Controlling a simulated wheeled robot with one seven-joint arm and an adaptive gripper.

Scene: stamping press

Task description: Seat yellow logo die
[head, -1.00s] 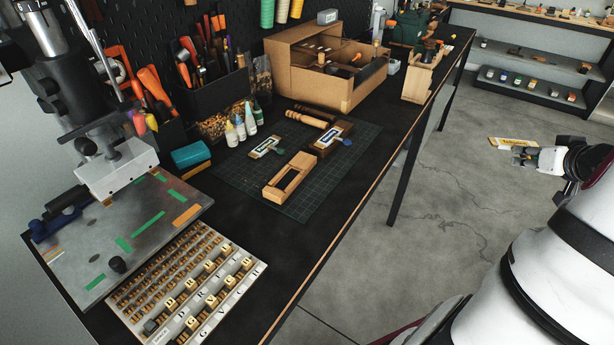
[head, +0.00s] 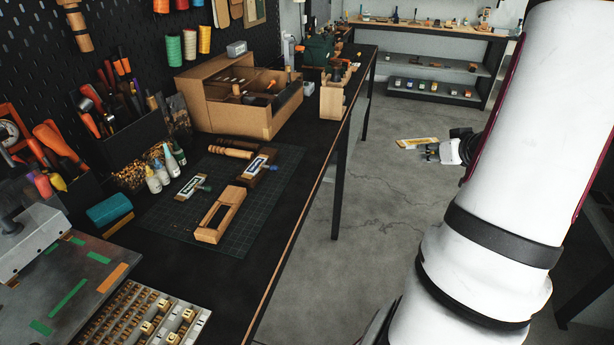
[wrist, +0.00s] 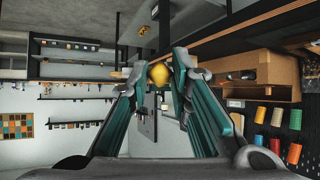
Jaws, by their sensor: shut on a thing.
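My gripper (head: 432,152) is out over the floor to the right of the bench. A wooden frame with an open slot (head: 220,213) lies on the cutting mat. The stamping press (head: 28,240) stands at the left edge, partly cut off.
A letter tray (head: 160,318) lies at the bench front. A cardboard organiser (head: 240,105), small bottles (head: 162,168) and a teal box (head: 109,209) stand along the back. The aisle floor (head: 375,210) looks clear. Shelves (head: 435,60) stand beyond.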

